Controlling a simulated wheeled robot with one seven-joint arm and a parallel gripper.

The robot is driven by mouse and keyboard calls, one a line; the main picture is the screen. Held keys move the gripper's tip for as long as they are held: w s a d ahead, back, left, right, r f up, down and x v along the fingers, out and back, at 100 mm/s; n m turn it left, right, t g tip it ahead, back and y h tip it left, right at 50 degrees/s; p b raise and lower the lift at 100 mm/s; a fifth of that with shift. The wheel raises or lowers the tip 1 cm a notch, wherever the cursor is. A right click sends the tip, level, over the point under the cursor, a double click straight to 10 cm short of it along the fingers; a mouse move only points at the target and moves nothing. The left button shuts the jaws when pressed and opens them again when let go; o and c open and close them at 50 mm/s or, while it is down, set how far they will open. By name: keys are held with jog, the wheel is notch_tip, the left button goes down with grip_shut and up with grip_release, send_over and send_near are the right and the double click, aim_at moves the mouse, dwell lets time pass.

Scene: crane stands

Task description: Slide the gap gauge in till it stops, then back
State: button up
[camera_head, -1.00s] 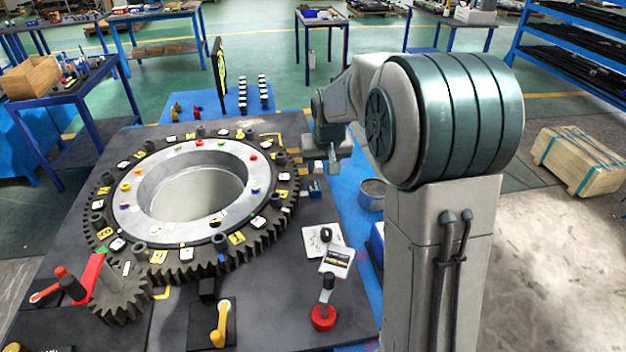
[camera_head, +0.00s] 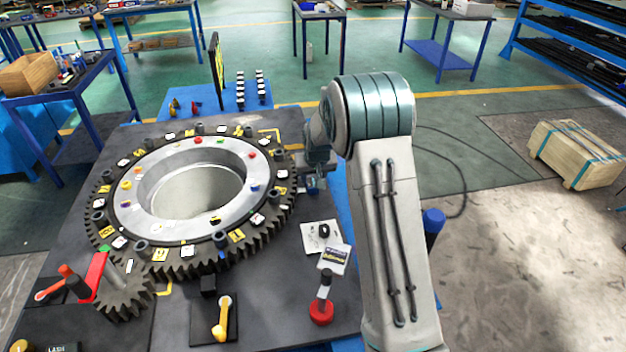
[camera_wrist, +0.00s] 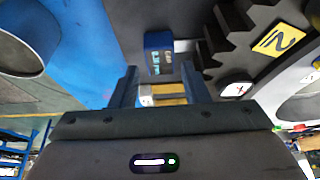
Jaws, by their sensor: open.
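A small blue block with pale lettering (camera_wrist: 158,55), which looks like the gap gauge or its holder, lies at the right edge of the large toothed ring (camera_head: 178,268). A small yellow and white piece (camera_wrist: 170,94) sits just on the near side of it; I cannot tell whether the two are joined. My gripper (camera_wrist: 159,72) is open, its fingers on either side of the yellow and white piece, their tips near the blue block. In the head view my gripper (camera_head: 316,178) is at the ring's right side, partly hidden by my arm.
Gear teeth and a yellow marked tile (camera_wrist: 278,40) are close to the right finger in the wrist view. Cards (camera_head: 322,237), a red-based lever (camera_head: 321,312) and a yellow handle (camera_head: 222,318) stand nearer on the dark table. A round metal container (camera_wrist: 28,35) shows at the wrist view's left.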

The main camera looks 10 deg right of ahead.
aim_at(312, 183)
jog(key=shift+p+x, duration=0.35)
jog(key=shift+x, duration=1.7)
